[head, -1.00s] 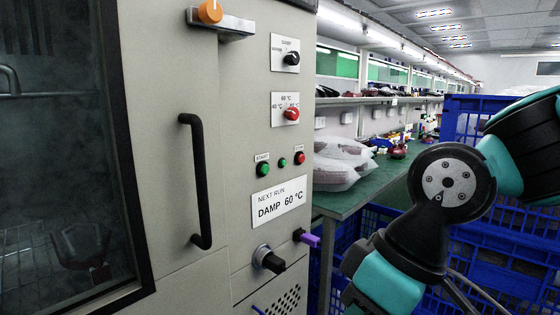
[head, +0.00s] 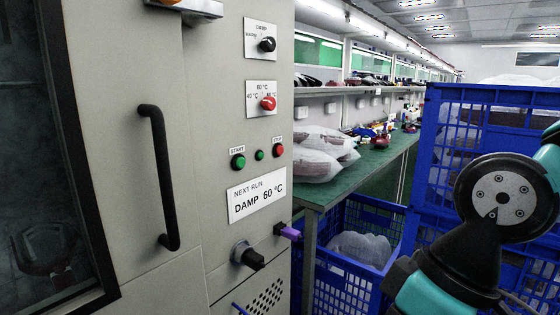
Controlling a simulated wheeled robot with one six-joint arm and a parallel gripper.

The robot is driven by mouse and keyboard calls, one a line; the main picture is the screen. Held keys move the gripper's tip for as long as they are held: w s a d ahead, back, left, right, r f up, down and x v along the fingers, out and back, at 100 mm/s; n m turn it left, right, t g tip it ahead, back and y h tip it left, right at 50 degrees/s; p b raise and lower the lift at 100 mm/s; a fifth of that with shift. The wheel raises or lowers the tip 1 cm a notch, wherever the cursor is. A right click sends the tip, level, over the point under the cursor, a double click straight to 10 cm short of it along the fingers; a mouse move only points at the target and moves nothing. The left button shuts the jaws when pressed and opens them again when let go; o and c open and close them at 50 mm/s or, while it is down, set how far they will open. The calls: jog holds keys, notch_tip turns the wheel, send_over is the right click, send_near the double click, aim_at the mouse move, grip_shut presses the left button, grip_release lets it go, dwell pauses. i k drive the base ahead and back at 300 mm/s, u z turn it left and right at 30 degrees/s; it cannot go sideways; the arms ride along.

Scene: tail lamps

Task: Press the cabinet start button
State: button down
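The grey cabinet (head: 205,215) fills the left half of the head view. The green start button (head: 238,161) sits on its front panel below a START label. A smaller green button or lamp (head: 260,155) and a red stop button (head: 278,150) sit to its right. Above are a red temperature knob (head: 268,103) and a black selector knob (head: 267,45). A sign (head: 256,196) below reads NEXT RUN DAMP 60 °C. My arm shows at the lower right, well apart from the panel. My gripper is out of view.
A black door handle (head: 158,180) stands out left of the buttons. A black rotary switch (head: 247,255) and a purple-tipped part (head: 287,231) project below the sign. A green bench (head: 340,185) with bagged goods and stacked blue crates (head: 438,130) stand on the right.

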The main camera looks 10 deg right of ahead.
aim_at(240, 162)
jog(key=z, duration=2.1)
jog(key=k, duration=1.05)
jog(key=u, duration=2.3)
